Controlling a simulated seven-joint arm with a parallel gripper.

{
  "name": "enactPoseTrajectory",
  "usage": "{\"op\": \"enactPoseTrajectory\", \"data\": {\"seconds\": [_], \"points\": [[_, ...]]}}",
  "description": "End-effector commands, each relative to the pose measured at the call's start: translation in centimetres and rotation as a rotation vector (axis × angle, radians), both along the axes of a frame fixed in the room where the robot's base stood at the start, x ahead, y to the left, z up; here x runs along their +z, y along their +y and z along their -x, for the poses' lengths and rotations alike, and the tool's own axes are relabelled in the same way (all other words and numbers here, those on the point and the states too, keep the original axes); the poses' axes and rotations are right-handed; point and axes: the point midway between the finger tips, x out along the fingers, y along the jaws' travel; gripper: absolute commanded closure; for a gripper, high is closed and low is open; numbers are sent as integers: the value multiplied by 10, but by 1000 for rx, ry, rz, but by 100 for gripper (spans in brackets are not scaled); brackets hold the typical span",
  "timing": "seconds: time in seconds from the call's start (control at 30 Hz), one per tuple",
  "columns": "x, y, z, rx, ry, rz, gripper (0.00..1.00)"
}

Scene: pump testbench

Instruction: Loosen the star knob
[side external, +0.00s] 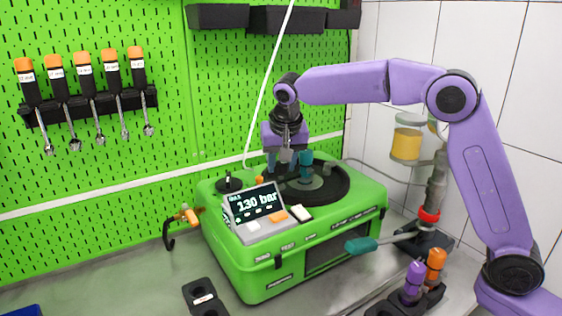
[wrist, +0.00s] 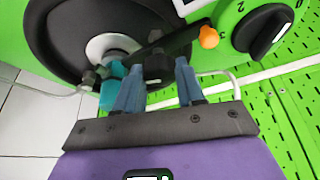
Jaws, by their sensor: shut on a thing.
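The green pump testbench (side external: 290,262) stands on the bench, with a round black plate (side external: 335,190) on top. In the wrist view the black star knob (wrist: 158,68) sits at a dark bar over the plate (wrist: 45,45). My gripper (side external: 285,157) points down over the top of the testbench. In the wrist view its blue fingers (wrist: 158,76) stand on either side of the knob, shut on it. The knob's underside is hidden. In the side view the fingers mostly hide the knob.
A teal cylinder (side external: 306,162) stands close beside my gripper. An orange-tipped lever (wrist: 208,37) and a black dial (wrist: 263,31) lie near the fingers. The display (side external: 256,203) reads 130 bar.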

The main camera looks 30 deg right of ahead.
Motion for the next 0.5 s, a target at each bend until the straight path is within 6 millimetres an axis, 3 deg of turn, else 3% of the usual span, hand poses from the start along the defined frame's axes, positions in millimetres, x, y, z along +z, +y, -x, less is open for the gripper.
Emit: {"op": "enactPoseTrajectory", "data": {"seconds": [0.5], "points": [[0,-4,0,470,-1,-3,92]]}}
